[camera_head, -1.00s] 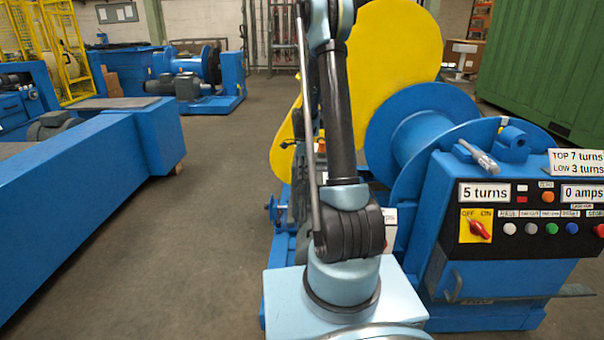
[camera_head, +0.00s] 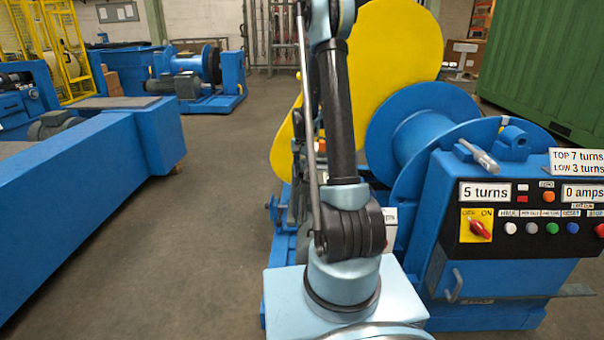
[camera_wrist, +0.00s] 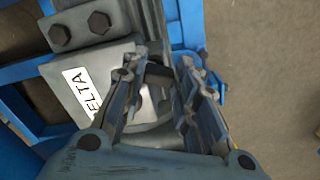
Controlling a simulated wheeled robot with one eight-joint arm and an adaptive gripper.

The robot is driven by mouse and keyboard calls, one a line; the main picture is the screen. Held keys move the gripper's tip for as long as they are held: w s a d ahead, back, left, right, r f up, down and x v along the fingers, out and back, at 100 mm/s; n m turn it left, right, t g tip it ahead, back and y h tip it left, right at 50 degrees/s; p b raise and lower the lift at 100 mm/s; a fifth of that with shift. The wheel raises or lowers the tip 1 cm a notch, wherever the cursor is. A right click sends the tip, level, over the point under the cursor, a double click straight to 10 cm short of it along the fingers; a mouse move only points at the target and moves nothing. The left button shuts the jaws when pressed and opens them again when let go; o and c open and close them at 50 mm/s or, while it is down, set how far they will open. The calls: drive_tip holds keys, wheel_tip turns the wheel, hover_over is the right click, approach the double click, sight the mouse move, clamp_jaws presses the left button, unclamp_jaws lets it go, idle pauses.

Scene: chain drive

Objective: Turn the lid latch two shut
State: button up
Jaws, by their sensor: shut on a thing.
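In the wrist view my gripper (camera_wrist: 165,82) reaches in from the bottom with its two blue-grey fingers. They are closed on a small dark block (camera_wrist: 157,74), which looks like the latch; I cannot tell which number it is. Most of the block is hidden between the fingers, so its turn angle is unclear. It sits beside a grey housing (camera_wrist: 110,58) with a white label ending in "ELTA" (camera_wrist: 82,95), partly covered. In the head view my arm hides the gripper and the latch.
Two dark hex bolts (camera_wrist: 99,22) sit on the grey housing, with blue frame around it. In the head view a yellow guard (camera_head: 395,60), a blue drum (camera_head: 420,120) and a control panel (camera_head: 530,225) stand close to my arm. Open floor (camera_head: 200,250) lies to the left.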

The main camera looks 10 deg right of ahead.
drive_tip(key=n, duration=0.5)
drive_tip(key=shift+d, duration=0.1)
idle(0.5)
drive_tip(key=o, duration=1.1)
drive_tip(key=shift+c, duration=0.2)
